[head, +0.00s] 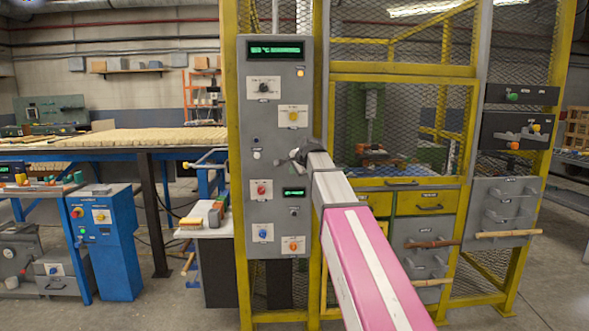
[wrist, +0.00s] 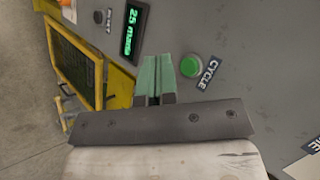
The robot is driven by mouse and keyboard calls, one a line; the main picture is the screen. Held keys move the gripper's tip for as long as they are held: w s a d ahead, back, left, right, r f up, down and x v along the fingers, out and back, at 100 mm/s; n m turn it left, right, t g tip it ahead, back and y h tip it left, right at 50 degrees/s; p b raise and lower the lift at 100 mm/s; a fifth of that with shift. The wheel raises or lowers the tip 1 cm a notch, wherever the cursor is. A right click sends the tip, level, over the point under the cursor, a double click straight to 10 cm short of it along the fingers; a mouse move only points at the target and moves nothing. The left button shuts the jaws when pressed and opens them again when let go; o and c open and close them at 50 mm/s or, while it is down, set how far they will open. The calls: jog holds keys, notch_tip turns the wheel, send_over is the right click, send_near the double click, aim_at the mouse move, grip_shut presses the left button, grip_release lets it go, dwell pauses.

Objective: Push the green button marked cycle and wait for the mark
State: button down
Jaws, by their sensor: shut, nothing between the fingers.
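The green button (wrist: 190,66) sits on the grey control panel (head: 257,205), with a black label reading CYCLE (wrist: 209,73) beside it. My gripper (wrist: 155,60) is shut and empty, its greenish fingers pointing at the panel just left of the button in the wrist view. The gap in depth between fingertips and panel is hard to judge. In the head view my gripper (head: 298,155) is in front of the panel's right side and the green button cannot be made out there.
A small green-lit display (wrist: 134,31) and a dark RESET knob (wrist: 99,17) lie left of the fingers. The panel also bears a yellow knob (head: 293,116) and a red knob (head: 261,189). A yellow mesh cage (head: 400,80) stands right of it.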

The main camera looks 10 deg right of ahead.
jog(key=shift+s, duration=1.2)
jog(key=shift+f, duration=0.1)
jog(key=s+d+f+n+g+h, duration=0.1)
jog(key=s+f, duration=0.2)
jog(key=f, duration=0.5)
jog(key=s+d+f+n+g, duration=0.1)
jog(key=s+f+n, duration=0.15)
jog(key=f, duration=0.45)
jog(key=s+d+f+n+g+h, duration=0.1)
jog(key=s+d+f+n+g, duration=0.2)
jog(key=s+f, duration=1)
jog(key=s+d+f+n+g+h, duration=0.1)
jog(key=s+d+f+n+g, duration=0.2)
jog(key=s+f, duration=0.9)
notch_tip(320, 180, down, 5)
jog(key=shift+s+n+g+h, duration=0.35)
jog(key=shift+n+g, duration=0.25)
jog(key=shift+n, duration=0.35)
